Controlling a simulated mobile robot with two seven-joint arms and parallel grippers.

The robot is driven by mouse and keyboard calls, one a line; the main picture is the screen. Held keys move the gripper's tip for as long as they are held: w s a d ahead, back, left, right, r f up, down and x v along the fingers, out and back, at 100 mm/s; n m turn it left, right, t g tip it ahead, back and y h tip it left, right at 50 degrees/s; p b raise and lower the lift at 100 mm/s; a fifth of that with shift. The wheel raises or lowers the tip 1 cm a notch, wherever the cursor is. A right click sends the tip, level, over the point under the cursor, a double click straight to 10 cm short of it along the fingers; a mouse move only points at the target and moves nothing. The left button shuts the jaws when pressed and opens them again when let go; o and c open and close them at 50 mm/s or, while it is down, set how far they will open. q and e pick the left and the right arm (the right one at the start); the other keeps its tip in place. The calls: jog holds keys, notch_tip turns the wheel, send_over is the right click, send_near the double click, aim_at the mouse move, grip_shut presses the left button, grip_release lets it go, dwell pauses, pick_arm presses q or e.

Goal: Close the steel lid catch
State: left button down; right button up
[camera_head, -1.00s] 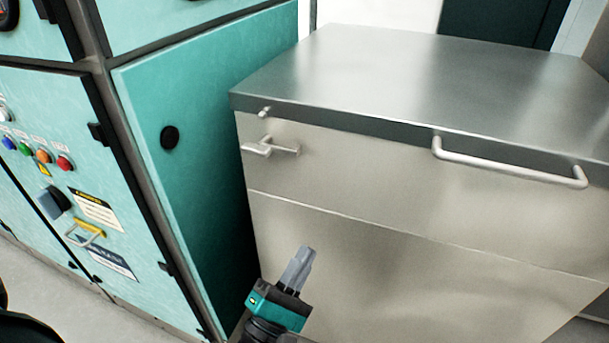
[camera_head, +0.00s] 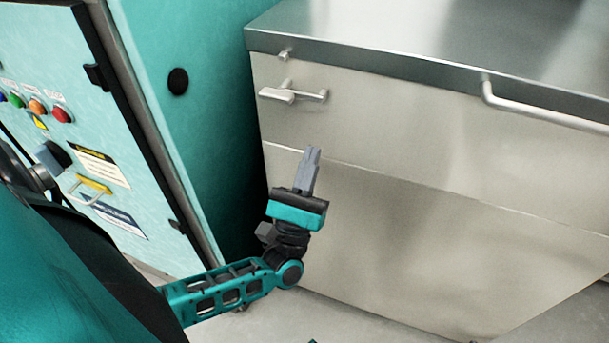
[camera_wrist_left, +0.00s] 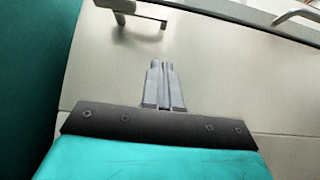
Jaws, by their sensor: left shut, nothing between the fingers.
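The steel lid catch (camera_head: 291,95) is on the upper left front of a steel chest (camera_head: 420,120). Its lever and wire loop hang below a small hook (camera_head: 284,55) at the lid's edge, and the loop is apart from the hook. The catch also shows at the top of the left wrist view (camera_wrist_left: 138,12). My left gripper (camera_head: 313,152) is below the catch, in front of the chest, pointing up at it. It is shut and empty, its fingers together in the left wrist view (camera_wrist_left: 162,65). My right gripper is not in view.
The steel lid (camera_head: 440,40) lies down on the chest, with a bar handle (camera_head: 540,112) at its front. Free floor shows in front of the chest.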

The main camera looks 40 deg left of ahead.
aim_at(292, 95)
pick_arm(q)
jog(key=shift+h, duration=0.3)
jog(key=r, duration=0.2)
jog(key=w+r+p, duration=0.1)
jog(key=r, duration=0.1)
jog(key=w+r, duration=0.1)
jog(key=r, duration=0.1)
jog(key=shift+w+a+r+p, duration=0.25)
jog(key=shift+a+r+p, duration=0.05)
